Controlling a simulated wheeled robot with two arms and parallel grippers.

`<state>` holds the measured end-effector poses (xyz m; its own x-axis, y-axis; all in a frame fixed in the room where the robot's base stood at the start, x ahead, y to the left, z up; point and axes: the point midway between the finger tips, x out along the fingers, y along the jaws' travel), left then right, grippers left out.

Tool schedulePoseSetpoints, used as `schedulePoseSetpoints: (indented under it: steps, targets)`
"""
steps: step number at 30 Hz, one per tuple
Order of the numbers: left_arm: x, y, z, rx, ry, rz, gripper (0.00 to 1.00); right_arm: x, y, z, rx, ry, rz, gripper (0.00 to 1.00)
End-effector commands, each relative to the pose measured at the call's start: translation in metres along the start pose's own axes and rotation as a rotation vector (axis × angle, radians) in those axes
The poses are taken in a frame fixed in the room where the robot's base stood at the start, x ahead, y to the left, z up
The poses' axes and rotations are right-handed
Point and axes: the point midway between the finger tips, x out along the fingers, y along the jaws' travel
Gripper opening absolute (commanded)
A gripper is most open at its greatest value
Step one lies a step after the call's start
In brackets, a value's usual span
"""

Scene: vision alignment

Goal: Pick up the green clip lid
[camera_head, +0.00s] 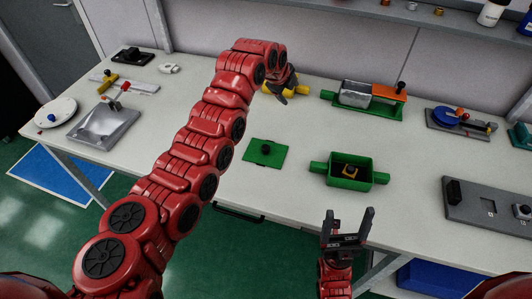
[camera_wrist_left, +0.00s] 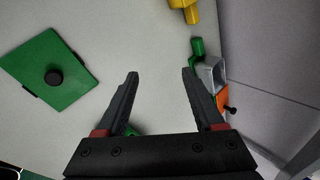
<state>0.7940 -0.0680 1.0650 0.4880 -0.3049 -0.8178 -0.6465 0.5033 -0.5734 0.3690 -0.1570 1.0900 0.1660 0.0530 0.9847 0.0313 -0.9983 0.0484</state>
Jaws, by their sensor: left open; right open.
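The green clip lid (camera_head: 265,153) is a flat green square plate with a black knob. It lies on the table left of the green box (camera_head: 349,176), which has side handles and a yellow-and-black part inside. In the left wrist view the lid (camera_wrist_left: 62,88) lies to the left, outside the fingers. My left gripper (camera_head: 285,86) is behind the lid, over the back of the table, partly hidden by my arm. In its wrist view the left gripper (camera_wrist_left: 160,73) is open with bare table between the fingers. My right gripper (camera_head: 347,214) is open and empty at the table's front edge.
A yellow part (camera_head: 302,90) lies beside my left gripper. A green fixture (camera_head: 370,108) with a clear box and orange block stands at the back. A metal tray (camera_head: 88,130) and white plate (camera_head: 42,118) are at left. A grey panel (camera_head: 465,203) is at right.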

Motion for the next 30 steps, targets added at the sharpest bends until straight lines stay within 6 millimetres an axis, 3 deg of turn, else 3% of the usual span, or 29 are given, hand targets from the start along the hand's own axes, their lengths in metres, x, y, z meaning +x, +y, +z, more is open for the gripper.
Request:
schedulePoseSetpoints:
  steps: [1,6,11,14,24,30]
  targets:
    - [-0.019,0.012,-0.007,0.115,0.0,0.11,0.69,-0.002,0.0,0.0,0.0,0.0,0.0,0.8]
    - [-0.071,0.059,-0.019,0.384,0.026,0.42,0.69,-0.003,0.0,0.001,0.0,0.0,0.0,0.8]
    - [-0.093,0.081,-0.02,0.477,0.046,0.547,0.69,-0.002,0.0,0.0,0.0,0.0,0.0,0.8]
    - [-0.086,0.09,-0.019,0.486,0.053,0.565,0.69,0.004,0.0,-0.001,0.0,0.0,0.0,0.8]
    - [-0.019,0.13,-0.014,0.485,0.054,0.562,0.69,0.033,0.002,-0.005,0.0,0.0,0.0,0.8]
    - [0.004,0.142,-0.011,0.484,0.049,0.556,0.69,0.039,0.002,-0.007,0.0,0.0,0.0,0.8]
